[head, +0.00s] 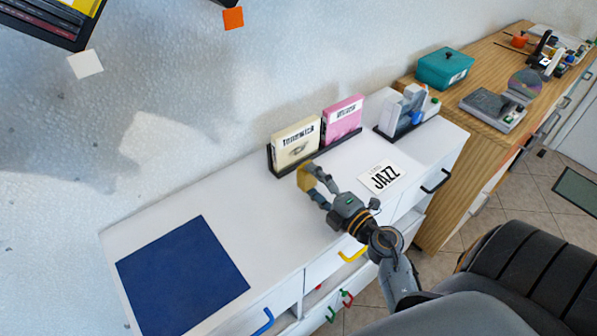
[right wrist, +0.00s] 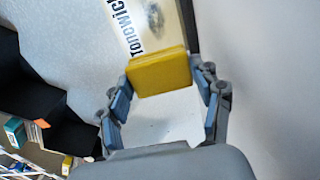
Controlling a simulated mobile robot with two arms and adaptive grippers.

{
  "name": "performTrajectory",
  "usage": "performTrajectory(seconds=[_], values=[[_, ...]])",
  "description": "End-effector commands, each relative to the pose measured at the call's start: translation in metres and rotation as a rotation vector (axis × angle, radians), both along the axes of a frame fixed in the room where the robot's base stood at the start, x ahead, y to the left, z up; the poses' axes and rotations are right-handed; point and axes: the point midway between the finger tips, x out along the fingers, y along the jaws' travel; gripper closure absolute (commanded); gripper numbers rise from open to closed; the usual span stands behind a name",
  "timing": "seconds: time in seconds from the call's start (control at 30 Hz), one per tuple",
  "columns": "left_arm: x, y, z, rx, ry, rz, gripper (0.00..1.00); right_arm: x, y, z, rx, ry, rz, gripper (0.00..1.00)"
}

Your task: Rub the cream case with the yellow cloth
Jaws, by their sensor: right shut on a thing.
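The cream case (head: 295,144) stands upright in a black holder on the white cabinet top, beside a pink case (head: 343,120). My right gripper (head: 308,178) is shut on the yellow cloth (head: 304,179), which looks like a folded block. The gripper is just in front of the cream case's lower part. In the right wrist view the cloth (right wrist: 159,71) sits between the fingertips, right at the edge of the cream case (right wrist: 140,25). I cannot tell whether cloth and case touch. My left gripper is not in view.
A JAZZ card (head: 380,177) lies right of the gripper. A blue mat (head: 182,277) lies at the left of the white top (head: 245,205). A dark rack with white and blue items (head: 404,110) stands to the right. The white top between mat and holder is clear.

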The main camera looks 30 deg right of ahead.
Motion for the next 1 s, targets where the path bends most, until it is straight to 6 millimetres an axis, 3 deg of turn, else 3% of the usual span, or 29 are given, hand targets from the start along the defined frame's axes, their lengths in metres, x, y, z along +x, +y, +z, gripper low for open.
performTrajectory(seconds=[0.23,0.7,1.0], values=[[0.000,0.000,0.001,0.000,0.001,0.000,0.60,0.005,-0.003,-0.003,0.000,-0.007,-0.015,0.60],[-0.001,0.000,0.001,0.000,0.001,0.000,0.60,0.050,0.001,-0.003,-0.001,-0.006,-0.013,0.60],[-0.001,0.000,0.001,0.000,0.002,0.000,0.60,0.057,0.002,-0.003,-0.001,-0.005,-0.013,0.60]])
